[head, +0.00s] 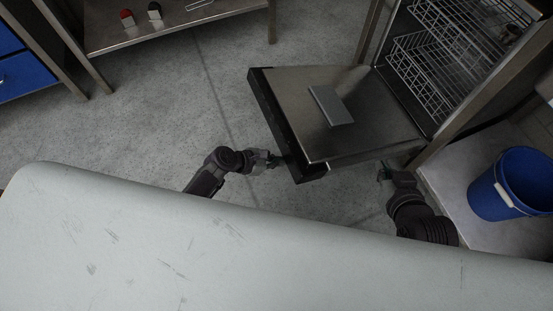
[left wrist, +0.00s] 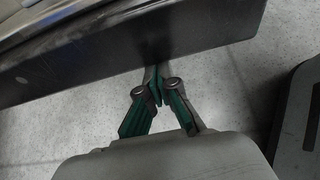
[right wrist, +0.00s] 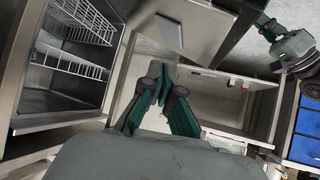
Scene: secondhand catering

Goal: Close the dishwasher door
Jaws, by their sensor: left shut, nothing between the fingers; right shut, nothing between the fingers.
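The dishwasher door (head: 378,118) hangs open, lowered roughly flat, with its inner steel face and a grey rectangular panel facing up. The dishwasher (head: 405,75) is at the right, its racks visible inside. My left gripper (head: 279,160) is shut and empty beside the door's dark outer edge. In the left wrist view its fingertips (left wrist: 159,74) are right at the lower border of the dark door panel (left wrist: 130,55); I cannot tell whether they touch. My right gripper (head: 383,172) is shut and empty beside the door's near side, close to the hinge end. The door also shows in the right wrist view (right wrist: 200,28).
Wire racks (head: 435,62) sit inside the dishwasher. A blue bucket (head: 490,195) stands on a low surface at the right. A steel table (head: 190,27) with small items is at the back left. The floor left of the door is clear.

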